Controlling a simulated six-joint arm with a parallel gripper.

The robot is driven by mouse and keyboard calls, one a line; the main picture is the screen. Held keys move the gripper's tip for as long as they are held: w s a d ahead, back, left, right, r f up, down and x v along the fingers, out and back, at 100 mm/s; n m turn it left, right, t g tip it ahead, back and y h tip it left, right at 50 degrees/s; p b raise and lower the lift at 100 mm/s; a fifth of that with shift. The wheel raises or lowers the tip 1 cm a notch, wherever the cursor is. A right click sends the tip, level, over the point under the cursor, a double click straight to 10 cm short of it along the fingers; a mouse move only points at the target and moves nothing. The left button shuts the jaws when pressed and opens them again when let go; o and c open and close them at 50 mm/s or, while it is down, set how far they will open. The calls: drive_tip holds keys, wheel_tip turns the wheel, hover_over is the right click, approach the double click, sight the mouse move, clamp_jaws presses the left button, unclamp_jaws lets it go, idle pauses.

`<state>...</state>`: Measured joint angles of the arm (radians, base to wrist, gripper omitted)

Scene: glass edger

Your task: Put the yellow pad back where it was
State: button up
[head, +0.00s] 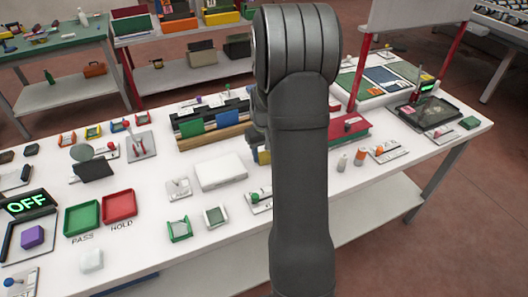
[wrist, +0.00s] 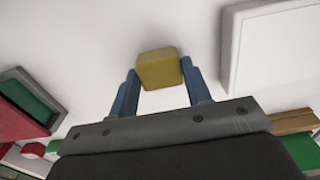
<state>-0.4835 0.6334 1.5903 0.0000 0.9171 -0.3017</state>
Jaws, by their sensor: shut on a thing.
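The yellow pad (wrist: 158,70) is a small block with rounded edges. In the wrist view it is between the blue fingertips of my gripper (wrist: 161,84), which is shut on it. White tabletop shows around the pad; I cannot tell how high above it the pad is. In the head view a small part of the yellow pad (head: 264,157) shows at the left edge of my arm, right of the white box (head: 221,173). My arm hides most of the gripper there.
The white box also shows at upper right in the wrist view (wrist: 280,50). A rack of coloured panels (head: 212,125) stands behind it. A red case (head: 348,128) is right of my arm. Green (head: 82,218) and red (head: 119,206) trays lie at left. Small fixtures (head: 180,229) stand in front.

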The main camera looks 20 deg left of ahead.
drive_tip(key=o, duration=1)
drive_tip(key=shift+c, duration=0.2)
wheel_tip(320, 180, up, 12)
drive_tip(key=shift+r, duration=0.15)
wheel_tip(320, 180, down, 12)
drive_tip(key=shift+f, duration=0.1)
drive_tip(key=shift+r, duration=1.85)
